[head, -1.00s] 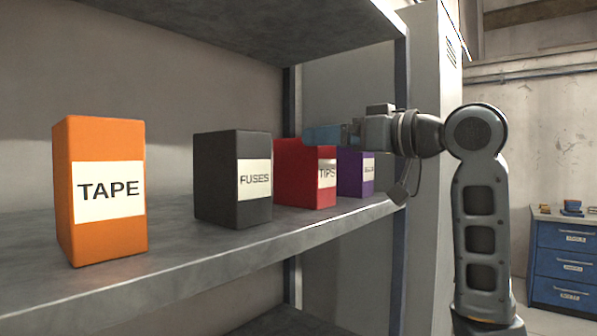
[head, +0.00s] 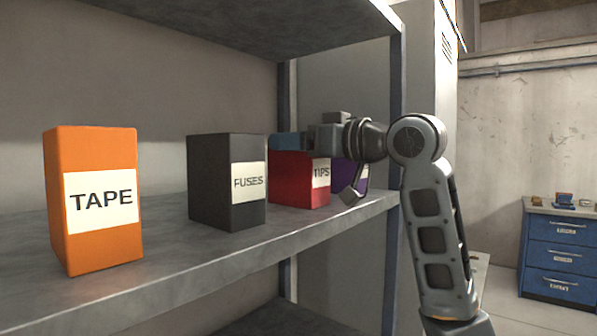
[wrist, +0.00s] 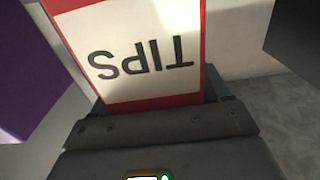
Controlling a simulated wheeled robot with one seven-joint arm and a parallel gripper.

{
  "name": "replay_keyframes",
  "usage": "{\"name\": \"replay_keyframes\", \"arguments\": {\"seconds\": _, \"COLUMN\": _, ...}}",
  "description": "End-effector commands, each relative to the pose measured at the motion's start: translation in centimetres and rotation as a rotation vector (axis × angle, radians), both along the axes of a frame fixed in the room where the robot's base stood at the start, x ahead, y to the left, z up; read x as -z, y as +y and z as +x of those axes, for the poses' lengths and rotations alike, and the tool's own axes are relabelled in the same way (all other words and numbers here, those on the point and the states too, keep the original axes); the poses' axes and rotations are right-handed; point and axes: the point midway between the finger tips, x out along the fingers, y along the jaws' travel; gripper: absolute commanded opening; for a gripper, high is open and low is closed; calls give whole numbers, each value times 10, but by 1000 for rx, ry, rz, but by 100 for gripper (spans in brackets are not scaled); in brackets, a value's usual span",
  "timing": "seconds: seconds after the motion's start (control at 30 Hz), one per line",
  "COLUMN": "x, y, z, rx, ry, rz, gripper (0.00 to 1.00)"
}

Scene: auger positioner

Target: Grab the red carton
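The red carton (head: 300,190), labelled TIPS, stands upright on the shelf between the black FUSES carton and the purple carton. In the wrist view the red carton (wrist: 187,60) appears upside down, its white label facing the camera. My gripper (head: 290,141) is at the carton's upper part, and a bluish finger covers some of its top in the head view. In the wrist view bluish fingers show at both sides of the carton, near the bottom of the picture. The gripper looks open around it; I see no clear squeeze.
The black FUSES carton (head: 215,190) stands close on the left, and the purple carton (head: 345,172) is close on the right, partly hidden by my arm. The orange TAPE carton (head: 75,230) is farther left. The upper shelf (head: 250,30) overhangs them. A blue drawer cabinet (head: 567,255) stands far right.

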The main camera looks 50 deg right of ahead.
Motion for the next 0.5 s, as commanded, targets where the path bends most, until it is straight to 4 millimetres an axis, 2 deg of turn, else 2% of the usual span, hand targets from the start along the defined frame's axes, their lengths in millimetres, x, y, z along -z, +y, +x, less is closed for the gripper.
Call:
{"name": "replay_keyframes", "arguments": {"seconds": 0.07, "x": 0, "y": 0, "z": 0, "rx": 0, "ry": 0, "rz": 0, "gripper": 68}}
{"name": "replay_keyframes", "arguments": {"seconds": 0.5, "x": 0, "y": 0, "z": 0, "rx": 0, "ry": 0, "rz": 0, "gripper": 26}}
